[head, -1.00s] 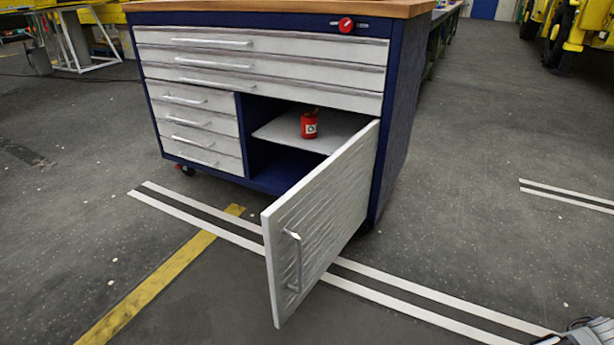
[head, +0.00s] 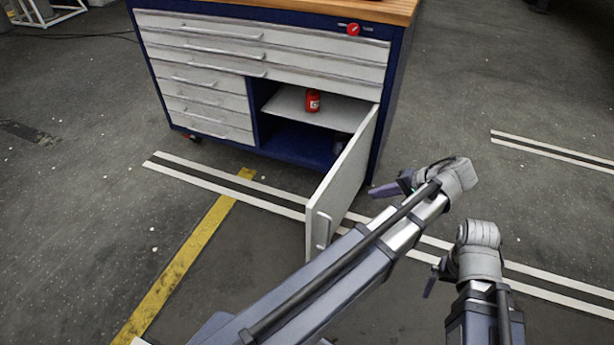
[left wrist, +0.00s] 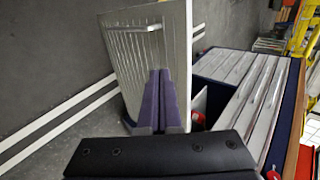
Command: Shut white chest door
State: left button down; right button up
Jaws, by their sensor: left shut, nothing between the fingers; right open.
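The white chest door (head: 345,182) stands open from the right side of the blue chest (head: 387,65). Its face with the bar handle (head: 323,231) shows; my left arm hides part of its lower edge. My left gripper (head: 376,192) is shut and empty, just right of the door, pointing toward it. In the left wrist view, its purple fingers (left wrist: 158,75) are together in front of the door's ribbed face (left wrist: 128,58); I cannot tell whether they touch. My right gripper (head: 429,292) is lower right, open and apart from the door.
A red canister (head: 313,101) stands on the shelf (head: 291,104) inside the open compartment. White drawers (head: 205,100) are shut. A red knob (head: 353,29) is on the chest's upper right front. The floor right of the chest is clear.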

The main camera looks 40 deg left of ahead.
pick_arm(q)
jog(key=a+r, duration=0.1)
jog(key=b, duration=0.7)
send_near(324, 193)
jog(key=d+f+x, duration=0.1)
jog(key=x, duration=0.4)
jog(key=shift+a+r, duration=0.1)
jog(key=shift+a, duration=0.7)
pick_arm(e)
jog(key=shift+s+a+f, duration=0.1)
jog(key=shift+a+f, duration=0.1)
jog(key=shift+f, duration=1.3)
jog(key=shift+s+a+f, duration=0.1)
jog(key=shift+a+f, duration=0.05)
jog(key=shift+f, duration=1.3)
